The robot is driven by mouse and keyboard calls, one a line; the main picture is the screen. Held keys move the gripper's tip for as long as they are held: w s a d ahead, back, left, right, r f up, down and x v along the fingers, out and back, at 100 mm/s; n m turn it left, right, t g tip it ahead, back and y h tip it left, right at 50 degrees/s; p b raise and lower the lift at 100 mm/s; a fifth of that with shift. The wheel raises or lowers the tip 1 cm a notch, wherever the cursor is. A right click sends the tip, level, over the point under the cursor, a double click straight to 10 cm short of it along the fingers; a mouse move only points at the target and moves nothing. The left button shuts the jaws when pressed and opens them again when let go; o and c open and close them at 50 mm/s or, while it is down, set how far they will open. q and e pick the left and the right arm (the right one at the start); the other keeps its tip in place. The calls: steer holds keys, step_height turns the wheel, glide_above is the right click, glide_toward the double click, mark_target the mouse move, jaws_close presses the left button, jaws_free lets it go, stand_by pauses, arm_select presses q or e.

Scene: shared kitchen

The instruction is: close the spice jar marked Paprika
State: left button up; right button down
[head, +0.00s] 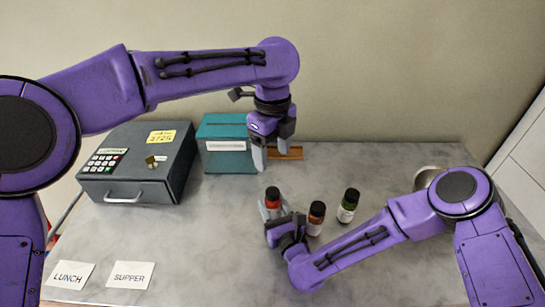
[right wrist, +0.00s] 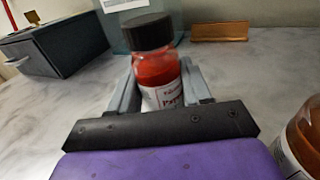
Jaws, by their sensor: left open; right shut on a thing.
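The Paprika jar (head: 273,204) is a small jar of red spice with a black cap, standing upright on the counter. In the right wrist view the jar (right wrist: 157,71) shows a partly readable "Pap..." label, and its black cap (right wrist: 147,32) sits on top; I cannot tell how tightly. My right gripper (head: 272,212) is shut on the jar's body; in the right wrist view its fingers (right wrist: 160,88) stand on either side of the glass. My left gripper (head: 271,156) is open and empty, pointing down, above and behind the jar.
An orange-brown jar (head: 316,219) and a green jar (head: 347,206) stand to the right. Behind are a grey cash box (head: 140,165), a teal box (head: 226,160) and a brown plate (head: 290,152). LUNCH (head: 69,275) and SUPPER (head: 130,275) cards lie front left. The counter's middle left is clear.

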steer(key=shift+c, duration=2.1)
jaws_free()
steer(key=shift+s+d+f, duration=0.1)
steer(key=shift+s, duration=0.1)
arm_select(q)
step_height(320, 180, down, 4)
steer(key=b, duration=0.4)
arm_select(e)
steer(key=v, duration=0.9)
steer(key=shift+s+d, duration=0.2)
steer(key=shift+s, duration=0.3)
arm_select(q)
steer(key=shift+f, duration=0.1)
